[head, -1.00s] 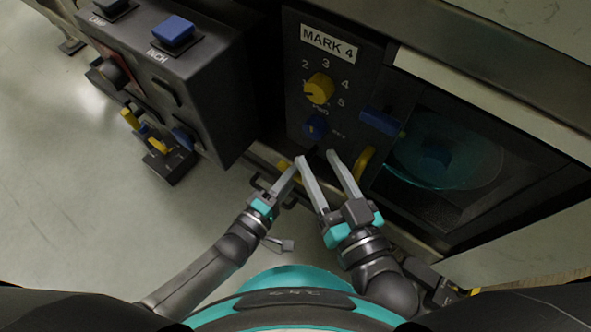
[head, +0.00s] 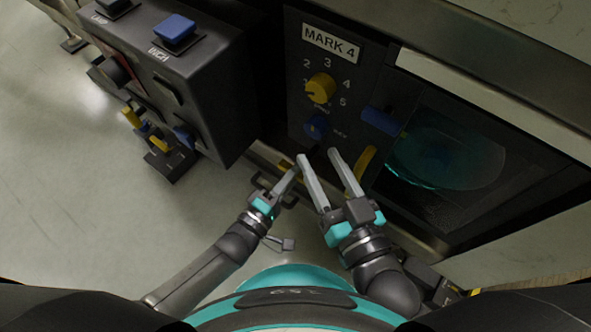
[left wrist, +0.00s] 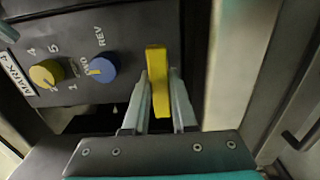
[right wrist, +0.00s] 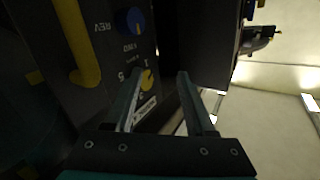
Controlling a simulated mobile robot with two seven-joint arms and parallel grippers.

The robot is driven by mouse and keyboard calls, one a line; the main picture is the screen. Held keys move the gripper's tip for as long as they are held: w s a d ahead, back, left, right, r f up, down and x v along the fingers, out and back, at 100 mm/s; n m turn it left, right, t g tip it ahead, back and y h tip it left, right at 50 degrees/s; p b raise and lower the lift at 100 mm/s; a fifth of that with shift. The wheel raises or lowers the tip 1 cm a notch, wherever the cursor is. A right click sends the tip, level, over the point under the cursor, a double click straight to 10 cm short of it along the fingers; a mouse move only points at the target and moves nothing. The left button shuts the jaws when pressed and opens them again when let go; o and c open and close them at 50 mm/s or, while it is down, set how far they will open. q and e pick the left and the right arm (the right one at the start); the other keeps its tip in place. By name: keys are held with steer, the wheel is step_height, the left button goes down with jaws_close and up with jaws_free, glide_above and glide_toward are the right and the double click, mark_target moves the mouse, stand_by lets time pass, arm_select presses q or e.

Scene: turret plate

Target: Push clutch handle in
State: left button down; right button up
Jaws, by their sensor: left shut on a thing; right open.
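A yellow handle (left wrist: 157,80) stands out from the dark MARK 4 panel, beyond the blue knob, in the left wrist view. My left gripper (left wrist: 159,92) is shut on it, one finger on each side. In the head view only a bit of yellow (head: 290,171) shows by my left gripper (head: 297,168). My right gripper (head: 318,156) is open and empty, in front of the panel's lower edge. A second, curved yellow handle (head: 365,164) is just right of it, also in the right wrist view (right wrist: 80,45). No clutch label is readable.
The panel (head: 298,75) carries a yellow dial (head: 320,88), a blue knob (head: 316,127) and a blue lever (head: 381,121). A teal disc (head: 440,155) is behind a window at right. A dark control box (head: 225,90) stands at left, with clear floor below it.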

stand_by(0.6)
arm_select(q)
steer(key=x, duration=0.3)
steer(key=shift+w+d, duration=0.2)
steer(key=shift+w, duration=0.1)
steer(key=shift+w+d, duration=0.1)
steer(key=c, duration=0.7)
jaws_free()
